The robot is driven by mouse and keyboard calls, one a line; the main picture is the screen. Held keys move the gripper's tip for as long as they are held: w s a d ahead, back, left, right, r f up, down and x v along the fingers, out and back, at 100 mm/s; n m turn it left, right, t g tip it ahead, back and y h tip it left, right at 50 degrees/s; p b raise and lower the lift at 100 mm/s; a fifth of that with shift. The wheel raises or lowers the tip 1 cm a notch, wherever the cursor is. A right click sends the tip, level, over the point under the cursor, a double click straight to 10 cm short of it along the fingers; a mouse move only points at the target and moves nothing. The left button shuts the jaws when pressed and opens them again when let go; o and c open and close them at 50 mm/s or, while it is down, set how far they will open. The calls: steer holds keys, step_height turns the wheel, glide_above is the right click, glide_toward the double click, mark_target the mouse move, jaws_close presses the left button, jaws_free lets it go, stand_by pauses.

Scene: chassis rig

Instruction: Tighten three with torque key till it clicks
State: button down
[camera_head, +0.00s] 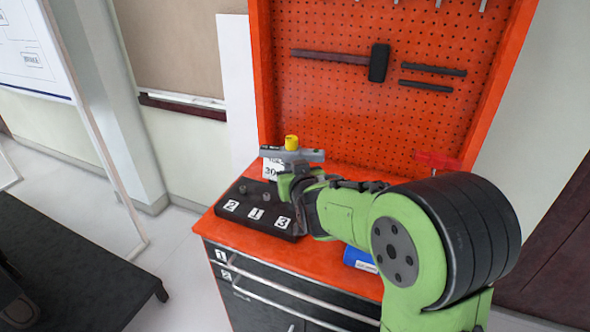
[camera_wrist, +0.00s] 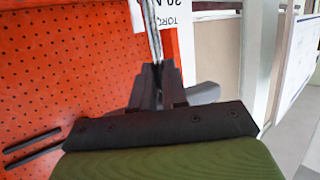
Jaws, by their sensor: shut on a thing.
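The torque key (camera_head: 310,155) is a grey T-shaped tool with a yellow cap (camera_head: 291,142) on top. My gripper (camera_head: 290,178) is shut on it just below the crossbar, above the back right of the black plate (camera_head: 232,222). In the wrist view the dark jaws (camera_wrist: 158,88) are together, and a grey part of the key (camera_wrist: 204,93) shows beside them. The plate carries white labels 2, 1 and 3 (camera_head: 283,222). Two bolt heads (camera_head: 265,196) show behind labels 2 and 1. My gripper hides the spot behind label 3, so I cannot tell whether the key touches its bolt.
The plate lies on an orange bench top (camera_head: 212,226) with drawers below. A white torque card (camera_head: 271,170) stands behind the key. A blue object (camera_head: 358,258) lies under my arm.

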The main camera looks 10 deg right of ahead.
steer(key=shift+w+a+m+g+h, duration=0.15)
steer(key=shift+m+g+h, duration=0.4)
steer(key=shift+m+h, duration=0.9)
steer(key=shift+s+a+m+g+h, duration=0.15)
steer(key=shift+m+g+h, duration=0.35)
steer(key=shift+m+h, duration=0.9)
steer(key=shift+w+a+m+g+h, duration=0.2)
steer(key=shift+m+g+h, duration=0.35)
steer(key=shift+m+h, duration=0.9)
steer(key=shift+s+r+n+t, duration=0.1)
steer(key=shift+n+t, duration=0.3)
steer(key=shift+n, duration=0.4)
steer(key=shift+r, duration=0.15)
